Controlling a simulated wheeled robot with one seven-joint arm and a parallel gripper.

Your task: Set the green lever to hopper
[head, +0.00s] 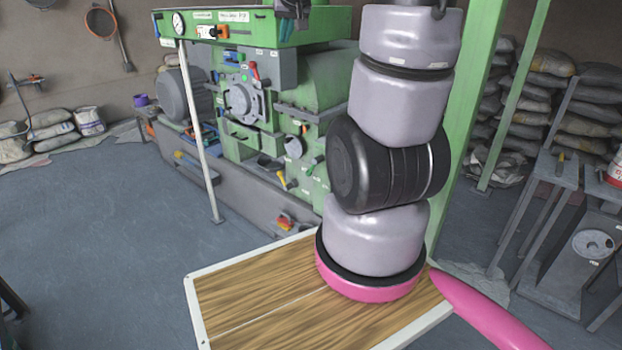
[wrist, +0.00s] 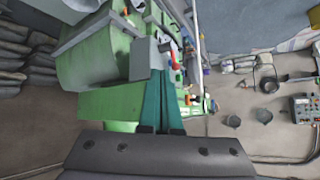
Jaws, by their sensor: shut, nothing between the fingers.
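The green machine (head: 335,85) stands behind the wooden-topped table. Its front carries several small coloured handles: a red one (head: 255,72), a yellow one (head: 282,180) and a small green one (head: 316,162), which may be the green lever. Its setting and any hopper label are too small to read. My gripper (head: 286,30) shows small at the top, by the machine's upper green beam. In the wrist view its teal fingers (wrist: 164,80) are together and empty, reaching toward the machine. A red handle (wrist: 176,63) shows just past the fingertips; I cannot tell if they touch anything.
The wooden-topped table (head: 250,290) has a bare left half. A slanted white pole (head: 198,130) and a green post (head: 470,110) flank the machine. Sacks (head: 570,110) are piled at the right, others (head: 50,130) at the left. The floor at left (head: 90,230) is clear.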

